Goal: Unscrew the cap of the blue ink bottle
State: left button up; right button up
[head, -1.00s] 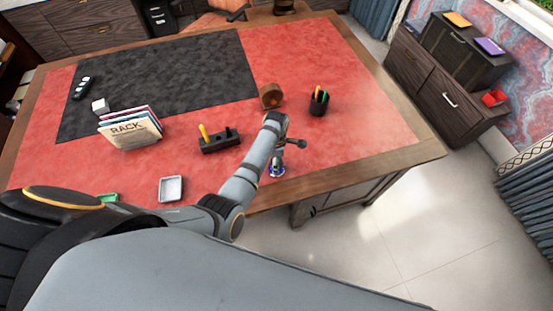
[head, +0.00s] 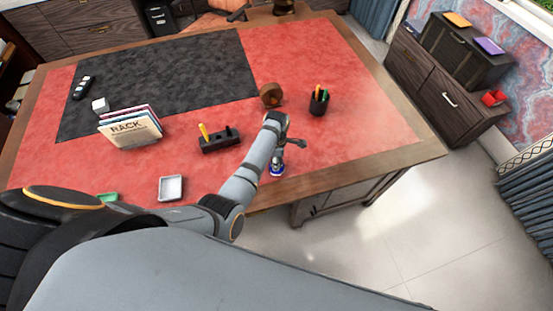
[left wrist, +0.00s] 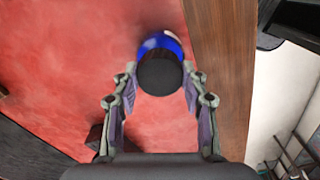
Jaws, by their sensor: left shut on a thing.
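The blue ink bottle (head: 277,169) stands on the red desk top near its front edge. In the left wrist view the blue bottle (left wrist: 161,43) shows behind its dark round cap (left wrist: 160,77). My left gripper (head: 280,155) is above the bottle, with its arm reaching in from the left. In the left wrist view the fingers of my left gripper (left wrist: 160,85) are on either side of the cap and shut on it. The cap is mostly hidden by the gripper in the head view. My right gripper is not in view.
A white tray (head: 171,188) and a book rack (head: 131,128) are to the left. The desk's wooden edge (head: 330,183) is close to the bottle.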

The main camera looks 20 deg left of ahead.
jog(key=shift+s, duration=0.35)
pick_arm(q)
jog(key=shift+s+n+p, duration=0.1)
jog(key=shift+n+p, duration=0.25)
jog(key=shift+n, duration=1.55)
jog(key=shift+f, duration=0.15)
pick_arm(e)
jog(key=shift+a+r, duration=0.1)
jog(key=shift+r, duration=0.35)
pick_arm(q)
jog(key=shift+n, duration=0.3)
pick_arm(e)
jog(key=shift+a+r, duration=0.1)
pick_arm(q)
jog(key=shift+n+p, duration=0.5)
jog(key=shift+n, duration=0.1)
jog(key=n, duration=0.2)
jog(key=shift+n, duration=0.3)
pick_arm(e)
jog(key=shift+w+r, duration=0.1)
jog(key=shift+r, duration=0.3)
